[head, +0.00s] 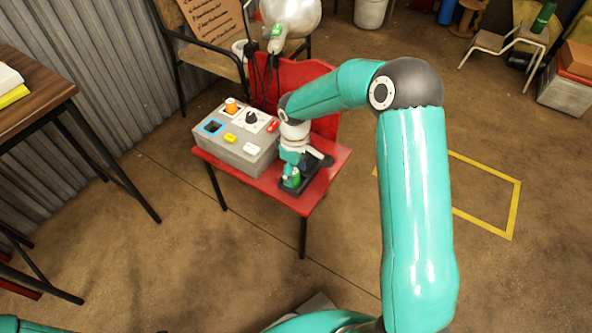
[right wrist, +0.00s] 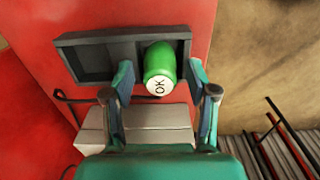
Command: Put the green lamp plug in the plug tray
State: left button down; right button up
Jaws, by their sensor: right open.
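The green lamp plug (right wrist: 161,62), a green cylinder with a pale end marked OK, stands in the right compartment of the dark plug tray (right wrist: 68,42) in the right wrist view. The left compartment is empty. My right gripper (right wrist: 160,80) is open, with a finger on each side of the plug and gaps between. In the head view my right gripper (head: 291,166) is over the tray (head: 288,190) on the red chair seat, and the green plug (head: 295,178) shows only in part. My left gripper is not in view.
A grey control box (head: 238,148) with coloured buttons and sockets stands on the red chair (head: 285,200), left of the tray. A green-ended cabled device (head: 276,38) hangs behind the chair. A wooden table (head: 40,100) stands left. The floor in front is mostly clear.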

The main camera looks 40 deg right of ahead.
aim_at(295, 171)
notch_tip(295, 171, up, 11)
jog(key=p, duration=0.4)
jog(key=s+a+f+m+y, duration=0.1)
jog(key=s+a+f+y, duration=0.15)
jog(key=a+f, duration=0.4)
jog(key=s+a+f+m+y, duration=0.1)
jog(key=s+a+f, duration=0.3)
jog(key=a+f, duration=0.3)
jog(key=s+a+f+m, duration=0.2)
jog(key=s+f, duration=0.2)
jog(key=s, duration=0.2)
jog(key=s+a+f+m, duration=0.2)
jog(key=s+a+f, duration=0.1)
jog(key=s, duration=0.4)
jog(key=shift+s+f+m+t, duration=0.2)
jog(key=shift+f+m+t, duration=0.1)
jog(key=shift+f, duration=0.3)
jog(key=shift+a+y, duration=0.1)
jog(key=shift+y, duration=0.15)
